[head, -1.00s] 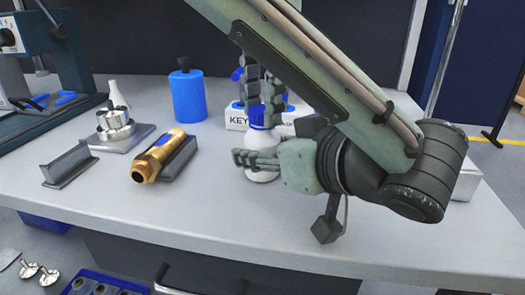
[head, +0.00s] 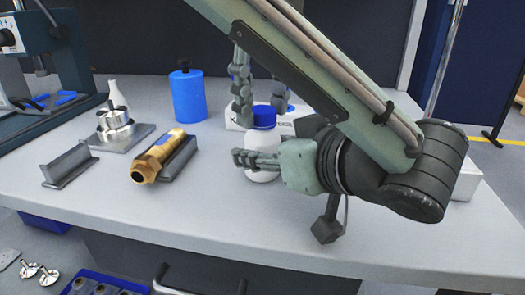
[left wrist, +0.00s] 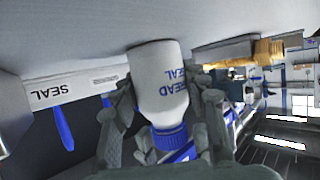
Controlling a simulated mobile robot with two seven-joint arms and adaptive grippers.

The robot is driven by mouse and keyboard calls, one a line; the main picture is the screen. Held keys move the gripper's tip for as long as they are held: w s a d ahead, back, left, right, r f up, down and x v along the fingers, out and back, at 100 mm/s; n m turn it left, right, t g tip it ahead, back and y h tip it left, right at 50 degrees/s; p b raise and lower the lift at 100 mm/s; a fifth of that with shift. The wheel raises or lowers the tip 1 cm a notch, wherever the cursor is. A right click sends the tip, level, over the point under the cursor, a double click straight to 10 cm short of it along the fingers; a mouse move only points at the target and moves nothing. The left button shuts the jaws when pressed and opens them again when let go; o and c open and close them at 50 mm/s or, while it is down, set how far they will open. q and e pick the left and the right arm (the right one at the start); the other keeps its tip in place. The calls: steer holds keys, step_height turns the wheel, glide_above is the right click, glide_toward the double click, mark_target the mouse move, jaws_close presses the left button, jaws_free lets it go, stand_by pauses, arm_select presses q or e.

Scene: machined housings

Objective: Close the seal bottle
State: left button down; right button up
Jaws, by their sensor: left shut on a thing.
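The white seal bottle (head: 262,176) stands upright on the bench, with its blue cap (head: 264,116) on top. I cannot tell how tight the cap is. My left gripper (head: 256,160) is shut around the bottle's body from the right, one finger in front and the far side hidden. In the left wrist view the bottle (left wrist: 158,80) appears upside down between the fingers, with blue lettering and the cap (left wrist: 170,138) below. My right gripper (head: 262,100) is open and empty above and behind the cap, its fingers spread apart.
A white box (head: 236,118) with lettering stands behind the bottle. A blue canister (head: 187,95), a brass fitting (head: 158,157) on a grey cradle, a grey bracket (head: 68,165) and a metal part on a plate (head: 120,135) are to the left. The front bench is clear.

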steer(key=shift+r, duration=2.25)
steer(key=shift+c, duration=0.2)
step_height(320, 180, up, 2)
steer(key=n, duration=0.7)
steer(key=r+n, duration=0.1)
steer(key=n, duration=0.2)
steer(key=shift+r+n, duration=0.25)
steer(key=shift+n, duration=0.15)
steer(key=shift+f, duration=4.05)
